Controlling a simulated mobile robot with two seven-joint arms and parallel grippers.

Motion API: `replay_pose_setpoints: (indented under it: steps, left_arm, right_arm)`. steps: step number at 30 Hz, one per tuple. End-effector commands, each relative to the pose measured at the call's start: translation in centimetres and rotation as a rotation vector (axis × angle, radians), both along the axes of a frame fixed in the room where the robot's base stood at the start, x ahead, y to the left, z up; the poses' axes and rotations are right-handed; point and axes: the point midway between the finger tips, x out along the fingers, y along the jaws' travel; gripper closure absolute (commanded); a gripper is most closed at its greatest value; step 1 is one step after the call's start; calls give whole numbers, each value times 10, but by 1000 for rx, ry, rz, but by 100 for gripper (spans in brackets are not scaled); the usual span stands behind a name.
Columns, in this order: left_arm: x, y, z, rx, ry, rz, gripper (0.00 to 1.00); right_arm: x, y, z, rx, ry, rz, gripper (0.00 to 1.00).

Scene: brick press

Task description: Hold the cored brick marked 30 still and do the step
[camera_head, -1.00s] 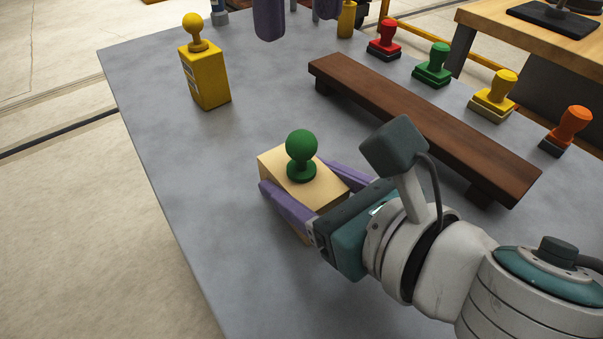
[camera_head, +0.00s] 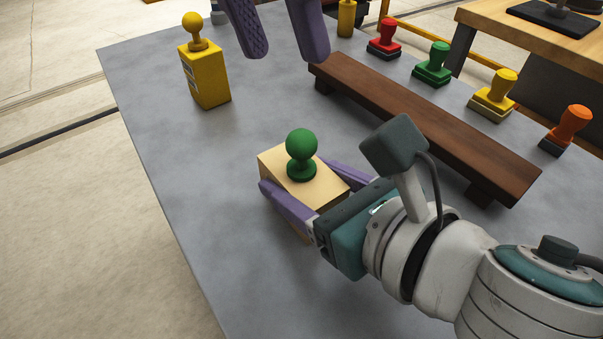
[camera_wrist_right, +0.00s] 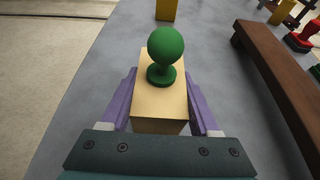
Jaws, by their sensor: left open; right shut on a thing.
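A tan brick (camera_head: 325,188) with a green round-headed knob (camera_head: 301,142) on top stands on the grey table. I can read no 30 on it from here. My right gripper (camera_head: 298,180) is shut on this brick, one purple finger along each side. The right wrist view also shows the brick (camera_wrist_right: 160,106) between the fingers, with the green knob (camera_wrist_right: 164,60) upright on it. My left gripper (camera_head: 286,58) is open and empty at the top of the head view, above the far part of the table and apart from the brick.
A yellow block (camera_head: 207,82) with a yellow knob and pale side markings stands at the far left. A long brown raised board (camera_head: 420,125) lies to the right. Beyond it are red, green, yellow and orange stamps (camera_head: 433,65). The table (camera_head: 180,150) left of the brick is clear.

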Motion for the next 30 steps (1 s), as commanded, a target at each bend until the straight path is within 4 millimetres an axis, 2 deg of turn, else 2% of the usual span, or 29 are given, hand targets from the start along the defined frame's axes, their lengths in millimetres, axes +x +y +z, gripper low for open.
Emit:
replay_pose_setpoints:
  steps: [6, 12, 20, 30]
  left_arm:
    - [2, 18, -5, -89, -176, -457, 48]
    - [4, 30, -7, -116, -301, -723, 48]
    - [5, 31, -15, -120, -345, -817, 48]
    - [5, 11, -62, -122, -341, -817, 48]
  right_arm:
    - [0, 0, 0, 0, 0, 0, 86]
    - [0, 0, 0, 0, 0, 0, 86]
    - [0, 0, 0, 0, 0, 0, 86]
    - [0, 0, 0, 0, 0, 0, 86]
